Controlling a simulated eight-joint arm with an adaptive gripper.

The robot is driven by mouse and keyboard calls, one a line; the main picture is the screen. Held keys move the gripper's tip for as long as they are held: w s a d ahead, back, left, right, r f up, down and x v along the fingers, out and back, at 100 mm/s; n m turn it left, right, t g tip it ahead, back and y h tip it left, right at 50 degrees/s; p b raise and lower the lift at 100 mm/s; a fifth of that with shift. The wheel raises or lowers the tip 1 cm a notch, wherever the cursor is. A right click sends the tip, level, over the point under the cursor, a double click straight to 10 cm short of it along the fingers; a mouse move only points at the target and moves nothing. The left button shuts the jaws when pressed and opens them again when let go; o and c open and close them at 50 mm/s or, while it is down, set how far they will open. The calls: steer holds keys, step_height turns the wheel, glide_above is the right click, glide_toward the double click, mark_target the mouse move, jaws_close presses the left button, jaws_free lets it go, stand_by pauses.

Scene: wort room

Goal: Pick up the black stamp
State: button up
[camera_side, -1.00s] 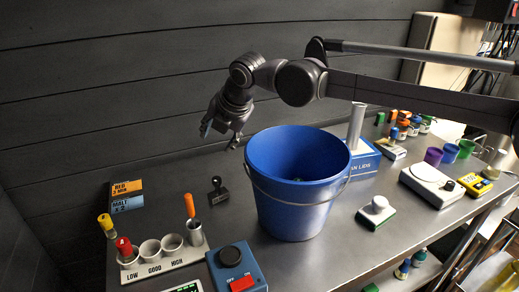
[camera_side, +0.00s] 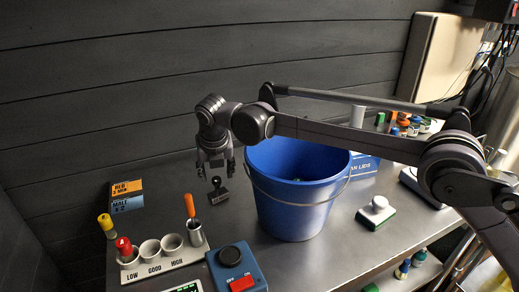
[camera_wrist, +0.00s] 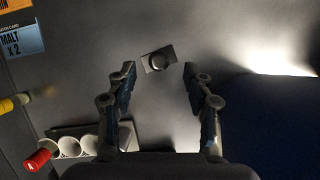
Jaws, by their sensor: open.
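The black stamp (camera_side: 218,191) stands upright on the metal table, left of the blue bucket. My gripper (camera_side: 216,172) hangs above it, pointing down, with its fingers apart and empty. In the wrist view the stamp (camera_wrist: 158,60) shows from above, its round knob over a dark rectangular base. There it lies between and slightly beyond the fingertips of my gripper (camera_wrist: 157,70). The fingers do not appear to touch it.
The blue bucket (camera_side: 285,200) stands close to the right of the stamp. A white rack (camera_side: 165,262) with cups and an orange-handled tool (camera_side: 190,205) is in front and left. A blue switch box (camera_side: 237,268) is nearer the camera.

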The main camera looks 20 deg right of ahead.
mark_target(216, 179)
steer(key=x, duration=0.5)
jaws_close()
